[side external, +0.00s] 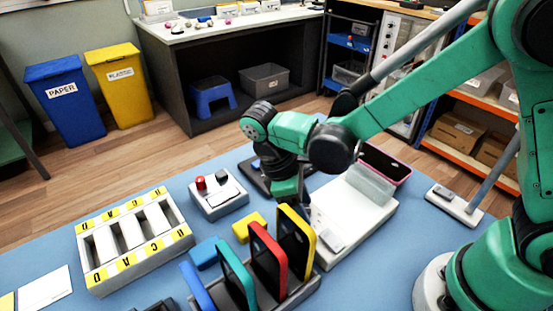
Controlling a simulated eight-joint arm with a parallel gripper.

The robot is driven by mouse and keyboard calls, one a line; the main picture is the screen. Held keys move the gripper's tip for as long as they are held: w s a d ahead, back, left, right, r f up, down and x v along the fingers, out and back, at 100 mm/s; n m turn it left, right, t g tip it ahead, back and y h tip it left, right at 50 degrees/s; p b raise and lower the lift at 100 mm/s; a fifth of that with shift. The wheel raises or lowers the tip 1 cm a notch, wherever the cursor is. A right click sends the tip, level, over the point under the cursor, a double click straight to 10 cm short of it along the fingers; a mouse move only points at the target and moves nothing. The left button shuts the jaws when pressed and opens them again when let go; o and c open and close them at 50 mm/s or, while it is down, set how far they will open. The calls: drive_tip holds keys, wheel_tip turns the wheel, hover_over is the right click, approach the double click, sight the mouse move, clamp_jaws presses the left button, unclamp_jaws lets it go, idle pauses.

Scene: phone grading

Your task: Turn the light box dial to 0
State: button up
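A white device (355,215) stands on the blue table right of centre, with a pale upright block on top and a small grey raised part (331,241) near its front. A small grey box (219,201) with a red knob (201,183) and a dark knob (222,175) sits left of centre. I cannot tell for sure which of these carries the light box dial, and no dial number is readable. My gripper (287,193) points down between the two, just behind the upright phones. Its fingertips are small, dark and partly hidden, so their opening is unclear.
A rack (300,288) holds upright blue, green, red and yellow phones in front of my gripper. A grey slotted tray (100,243) with yellow labels stands left. Blue (204,253) and yellow (248,227) blocks lie near the rack.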

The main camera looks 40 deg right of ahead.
drive_tip(key=shift+o, duration=0.4)
drive_tip(key=shift+v, duration=2.85)
drive_tip(key=shift+d, duration=0.1)
drive_tip(key=shift+d+r, duration=0.2)
drive_tip(key=s+d+r+m+t+y, duration=0.2)
drive_tip(key=d+r+m+t+y, duration=0.1)
drive_tip(key=d+m+t, duration=0.6)
drive_tip(key=shift+d+r+t, duration=0.25)
drive_tip(key=shift+r+t, duration=0.35)
drive_tip(key=shift+r, duration=0.05)
